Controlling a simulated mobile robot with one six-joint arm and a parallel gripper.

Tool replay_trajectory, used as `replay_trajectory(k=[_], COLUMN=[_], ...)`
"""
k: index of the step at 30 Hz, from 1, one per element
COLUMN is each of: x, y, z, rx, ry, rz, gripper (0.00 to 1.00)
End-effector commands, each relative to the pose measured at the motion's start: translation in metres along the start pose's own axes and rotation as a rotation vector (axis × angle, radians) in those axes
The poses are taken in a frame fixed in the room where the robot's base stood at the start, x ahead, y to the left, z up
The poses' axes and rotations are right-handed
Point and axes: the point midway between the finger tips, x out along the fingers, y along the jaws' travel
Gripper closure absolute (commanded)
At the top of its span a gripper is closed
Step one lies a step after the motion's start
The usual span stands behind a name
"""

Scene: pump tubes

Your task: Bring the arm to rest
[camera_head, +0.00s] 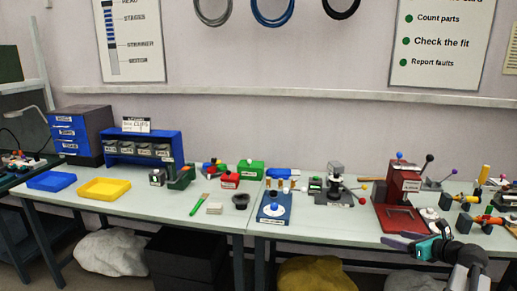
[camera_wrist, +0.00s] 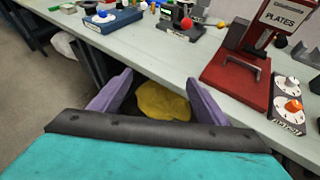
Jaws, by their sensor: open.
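My gripper (camera_head: 408,243) is at the lower right in the head view, in front of the bench's front edge, below the red press. In the wrist view my gripper (camera_wrist: 158,100) shows two purple fingers spread wide apart, with nothing between them. Beyond the fingers, on the floor under the bench, lies a yellow sack (camera_wrist: 163,101). The gripper touches nothing that I can see.
The bench (camera_head: 318,231) carries a red press (camera_head: 399,203), a blue base plate (camera_head: 274,207), a black stand (camera_head: 335,188), a yellow tray (camera_head: 104,189) and a blue tray (camera_head: 51,181). In the wrist view the bench edge (camera_wrist: 140,62) runs close beyond the fingers.

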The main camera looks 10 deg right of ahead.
Motion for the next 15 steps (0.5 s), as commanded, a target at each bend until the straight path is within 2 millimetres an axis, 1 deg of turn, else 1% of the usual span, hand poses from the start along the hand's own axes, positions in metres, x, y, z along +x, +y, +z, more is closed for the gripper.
replay_trajectory(k=[1, 2, 3, 5, 6, 11, 15], x=[0.017, 0.026, 0.040, 0.058, 0.070, 0.113, 0.145], y=[0.015, 0.023, 0.035, 0.053, 0.065, 0.117, 0.165], z=[-0.005, -0.009, -0.014, -0.023, -0.029, -0.060, -0.091], rx=[0.002, 0.004, 0.006, 0.008, 0.009, 0.008, -0.002], ry=[0.008, 0.014, 0.021, 0.035, 0.046, 0.103, 0.164], rz=[0.031, 0.047, 0.070, 0.104, 0.126, 0.213, 0.287], gripper=[0.31, 0.31, 0.31, 0.31, 0.31, 0.31, 0.31])
